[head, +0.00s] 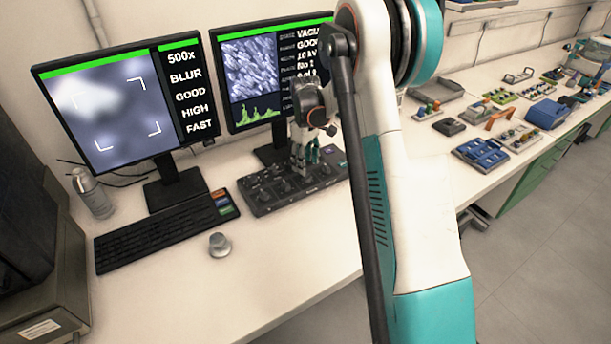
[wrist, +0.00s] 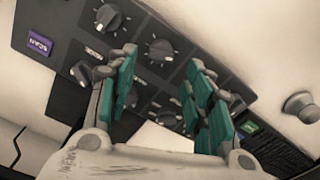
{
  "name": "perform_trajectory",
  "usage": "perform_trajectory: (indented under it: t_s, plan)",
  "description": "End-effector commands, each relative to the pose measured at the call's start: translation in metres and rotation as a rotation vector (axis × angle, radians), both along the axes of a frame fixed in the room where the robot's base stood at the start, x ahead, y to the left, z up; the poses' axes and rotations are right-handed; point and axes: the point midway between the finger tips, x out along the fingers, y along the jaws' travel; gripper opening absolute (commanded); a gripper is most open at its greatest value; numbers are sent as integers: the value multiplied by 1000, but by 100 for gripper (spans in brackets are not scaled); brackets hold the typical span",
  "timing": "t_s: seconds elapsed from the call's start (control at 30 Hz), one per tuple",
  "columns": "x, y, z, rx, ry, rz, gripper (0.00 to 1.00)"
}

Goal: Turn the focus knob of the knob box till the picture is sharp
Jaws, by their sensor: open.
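The knob box (head: 264,199) is a dark panel with several knobs, below the right monitor. My gripper (head: 304,166) hangs over its middle, pointing down. In the wrist view, my gripper (wrist: 162,60) is open, its teal fingers apart with nothing held. A dark round knob (wrist: 158,50) shows between and just beyond the fingertips; I cannot tell if they touch it. Another knob (wrist: 109,17) sits to its upper left. Labels near the knobs are unreadable, so I cannot tell which is focus. The left monitor (head: 112,106) shows a smeared grey picture and reads BLUR.
The right monitor (head: 248,72) shows a sharp grainy picture. A keyboard (head: 150,236), a grey round knob-like piece (head: 219,244) and a grey bottle (head: 91,194) stand left of the box. Trays and small parts, including a blue tray (head: 481,153), lie on the right bench. The front desk is mostly clear.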

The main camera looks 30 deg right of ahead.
Motion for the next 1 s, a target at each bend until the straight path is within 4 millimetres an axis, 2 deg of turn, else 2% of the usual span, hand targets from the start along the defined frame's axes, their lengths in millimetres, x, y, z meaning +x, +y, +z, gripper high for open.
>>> perform_trajectory:
  t_s: [0.03, 0.1, 0.3, 0.7, 0.77, 0.9, 1.0]
  plan:
    - [0, 0, -13, 0, 0, 0, 47]
    - [0, 0, -24, 0, 0, 0, 47]
    - [0, 0, -45, 0, 0, 0, 47]
    - [0, 0, -51, 0, 0, 0, 47]
    - [0, 0, -51, 0, 0, 0, 36]
    - [0, 0, -51, 0, 0, 0, 4]
    - [0, 0, -51, 0, 0, 0, 3]
